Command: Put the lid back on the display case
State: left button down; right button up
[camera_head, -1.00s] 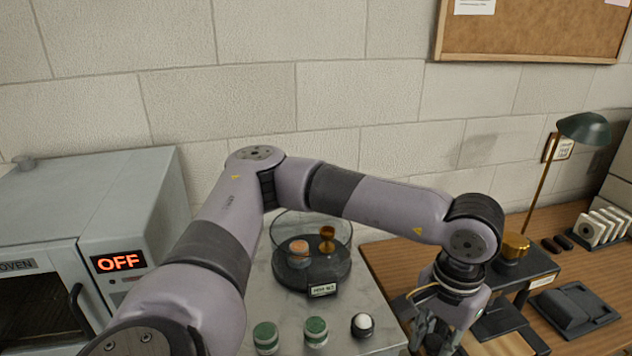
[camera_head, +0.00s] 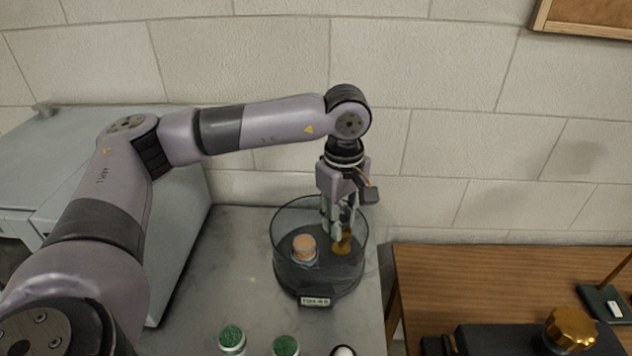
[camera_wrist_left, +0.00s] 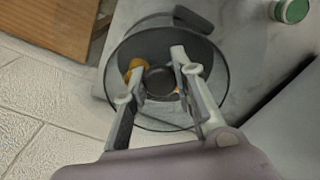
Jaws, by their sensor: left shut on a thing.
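The display case (camera_head: 275,262) is a round clear wall on a dark base with a label in front. Inside stand a gold goblet (camera_head: 342,243) and a small orange-topped piece (camera_head: 304,245). My left gripper (camera_head: 336,232) points down over the right part of the case. In the left wrist view its fingers (camera_wrist_left: 160,76) are shut on a dark round knob, which looks like that of the lid (camera_wrist_left: 160,80). The lid's clear plate hardly shows, and I cannot tell whether it touches the case rim. My right gripper is out of view.
Green-topped jars (camera_head: 232,338) and a white ball-like piece (camera_head: 343,351) stand in front on the grey counter (camera_head: 235,235). A grey oven (camera_head: 170,235) is left. A wooden table (camera_head: 460,275) right holds a gold-knobbed black object (camera_head: 570,328). The wall is close behind.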

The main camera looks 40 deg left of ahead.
aim_at(319, 205)
pick_arm(q)
jog(key=a+n, duration=0.1)
jog(key=n, duration=0.2)
jog(key=w+a+r+n, duration=0.1)
jog(key=a+n, duration=0.1)
jog(key=w+a+n+p, duration=0.1)
jog(key=n, duration=0.2)
jog(key=shift+w+a+r+n, duration=0.2)
jog(key=shift+a+n, duration=0.1)
jog(key=shift+a, duration=0.1)
jog(key=a+n, duration=0.2)
jog(key=n, duration=0.1)
jog(key=shift+w, duration=0.4)
jog(key=shift+w+a+n, duration=0.15)
jog(key=shift+a+n, duration=0.05)
jog(key=shift+n, duration=0.3)
jog(key=shift+a, duration=0.1)
jog(key=shift+f+n, duration=0.1)
jog(key=shift+n, duration=0.2)
jog(key=shift+f, duration=0.2)
jog(key=shift+f+b, duration=2)
jog(key=shift+f, duration=0.9)
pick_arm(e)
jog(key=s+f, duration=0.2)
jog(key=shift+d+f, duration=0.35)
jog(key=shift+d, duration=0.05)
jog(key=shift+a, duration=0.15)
